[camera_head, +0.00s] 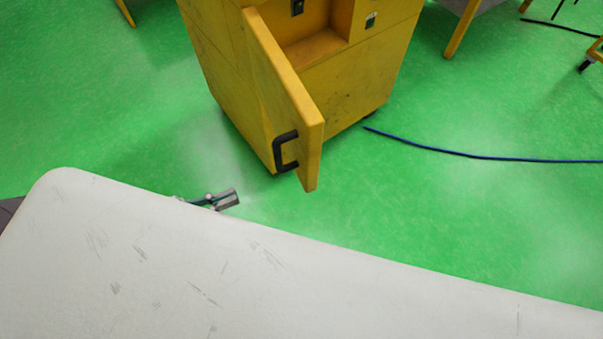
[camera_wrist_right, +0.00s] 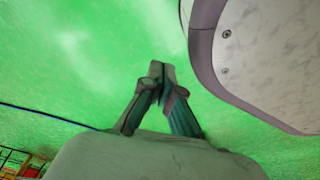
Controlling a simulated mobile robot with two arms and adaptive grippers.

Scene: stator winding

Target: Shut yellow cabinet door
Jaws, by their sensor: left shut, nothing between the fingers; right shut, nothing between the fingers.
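The yellow cabinet (camera_head: 365,80) stands at the top middle of the head view. Its door (camera_head: 283,85) is open and sticks out toward me, seen nearly edge-on. A black handle (camera_head: 285,152) is on the left face of the door near its free edge. Part of the cabinet's inside shows to the right of the door. My left gripper (camera_head: 232,198) is shut and empty, below and left of the handle and apart from it. Most of its arm is hidden behind my white body. My right gripper (camera_wrist_right: 157,70) is shut and empty over the floor in the right wrist view.
A dark blue cable (camera_head: 480,156) lies on the green floor right of the cabinet. Yellow legs (camera_head: 460,30) of other furniture stand at the top right.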

